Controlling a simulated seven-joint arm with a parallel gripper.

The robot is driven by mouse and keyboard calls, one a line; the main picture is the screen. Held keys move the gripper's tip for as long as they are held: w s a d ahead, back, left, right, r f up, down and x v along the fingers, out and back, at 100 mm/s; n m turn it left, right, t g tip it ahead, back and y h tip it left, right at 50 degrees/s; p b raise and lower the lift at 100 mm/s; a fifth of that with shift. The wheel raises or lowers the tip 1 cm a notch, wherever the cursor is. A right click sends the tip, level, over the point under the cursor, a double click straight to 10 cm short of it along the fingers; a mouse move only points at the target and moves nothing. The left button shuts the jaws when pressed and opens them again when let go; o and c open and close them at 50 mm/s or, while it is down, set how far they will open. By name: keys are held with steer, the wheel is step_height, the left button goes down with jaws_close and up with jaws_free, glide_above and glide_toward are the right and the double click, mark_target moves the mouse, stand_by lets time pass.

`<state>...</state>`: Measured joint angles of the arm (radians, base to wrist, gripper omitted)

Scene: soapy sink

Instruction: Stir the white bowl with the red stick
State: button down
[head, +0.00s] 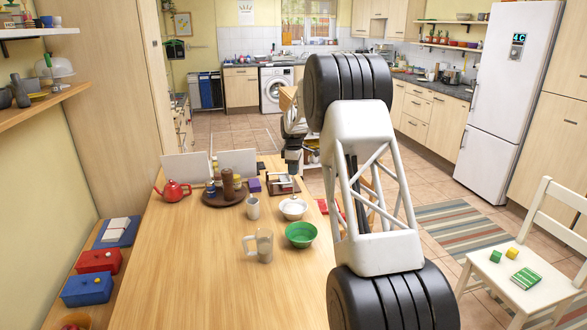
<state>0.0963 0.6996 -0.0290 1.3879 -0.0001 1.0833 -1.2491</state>
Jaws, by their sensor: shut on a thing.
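The white bowl (293,209) stands on the wooden table, just behind the green bowl. My gripper (293,170) points down above and slightly behind the white bowl. It is shut on a thin stick, taken to be the red stick, which is too small here to show its colour clearly. The stick hangs down toward the white bowl. I cannot tell whether its tip is inside the bowl or touches it.
A green bowl (301,234), a clear pitcher (264,246) and a pale mug (253,208) stand close by. A round dark tray (211,200) with bottles and a red teapot (173,190) are to the left. The table's front (205,295) is clear.

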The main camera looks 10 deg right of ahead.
steer(key=shift+f, duration=4.3)
